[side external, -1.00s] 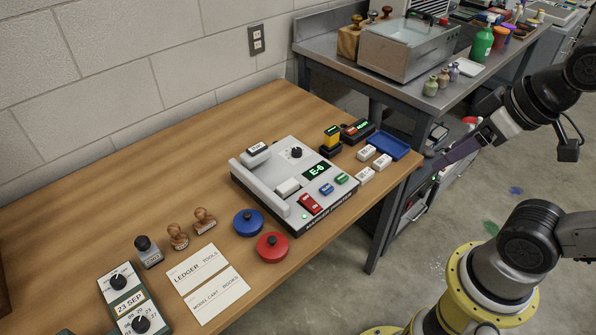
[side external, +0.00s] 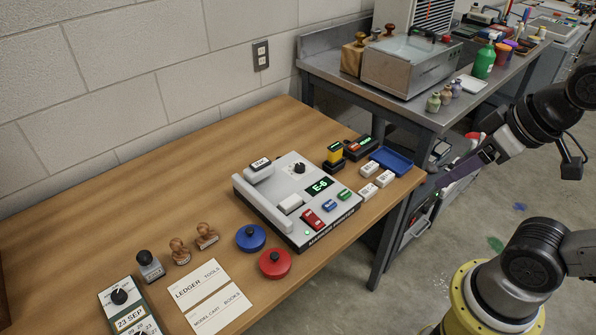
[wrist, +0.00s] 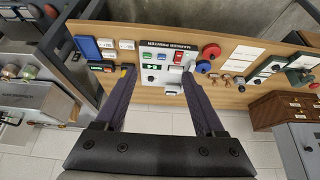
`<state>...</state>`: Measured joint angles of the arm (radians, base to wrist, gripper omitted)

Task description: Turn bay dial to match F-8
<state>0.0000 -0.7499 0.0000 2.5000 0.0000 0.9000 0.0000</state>
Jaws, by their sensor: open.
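The grey marker printer (side external: 270,215) sits on the wooden table, with a small black dial (side external: 299,168) near its back edge. Its green-lit display (side external: 319,185) reads E-6 or E-8; the last digit is too small to be sure of. My gripper (side external: 438,188) is off the table's right end, apart from the printer. In the wrist view my gripper (wrist: 158,80) shows its two dark fingers wide apart with nothing between them. The printer (wrist: 153,66) shows beyond the fingertips, and its dial is hard to pick out there.
A blue tray (side external: 393,159) and white blocks (side external: 368,191) lie right of the printer. Blue (side external: 251,237) and red (side external: 275,263) round pads lie in front of it. A date device with black knobs (side external: 120,297) stands at front left. A metal bench (side external: 340,68) stands behind.

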